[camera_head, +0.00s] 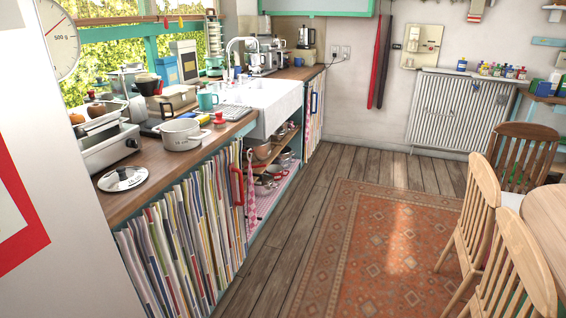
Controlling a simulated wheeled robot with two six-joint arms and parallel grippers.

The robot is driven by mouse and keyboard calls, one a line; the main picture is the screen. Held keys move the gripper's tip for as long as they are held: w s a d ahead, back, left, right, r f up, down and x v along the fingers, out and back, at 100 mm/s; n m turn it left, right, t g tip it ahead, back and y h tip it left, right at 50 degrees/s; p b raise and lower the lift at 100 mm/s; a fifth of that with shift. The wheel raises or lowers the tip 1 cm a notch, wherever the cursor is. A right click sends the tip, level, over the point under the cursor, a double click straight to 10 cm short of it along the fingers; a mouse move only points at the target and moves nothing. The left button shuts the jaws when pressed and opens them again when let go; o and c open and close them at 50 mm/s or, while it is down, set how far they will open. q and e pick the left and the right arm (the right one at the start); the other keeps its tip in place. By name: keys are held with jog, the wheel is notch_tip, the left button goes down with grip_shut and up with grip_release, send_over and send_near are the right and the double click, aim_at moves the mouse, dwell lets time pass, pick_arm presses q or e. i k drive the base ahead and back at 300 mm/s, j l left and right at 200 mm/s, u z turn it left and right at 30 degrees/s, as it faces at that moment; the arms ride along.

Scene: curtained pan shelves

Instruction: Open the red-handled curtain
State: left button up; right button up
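A striped, multicoloured curtain (178,250) hangs under the wooden counter at the left. A red handle (237,186) stands upright at its right edge, beside the open shelves. The curtain is drawn across, so what is behind it is hidden. Neither of my grippers shows in the head view.
Open shelves with pans (272,183) lie right of the curtain, under the white sink (275,100). Wooden chairs (480,215) stand at the right. The rug (365,245) and floor between are clear.

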aim_at(235, 152)
jog(key=i+l+z, duration=0.1)
jog(key=i, duration=0.45)
jog(key=i+l+z, duration=0.15)
jog(key=i, duration=0.45)
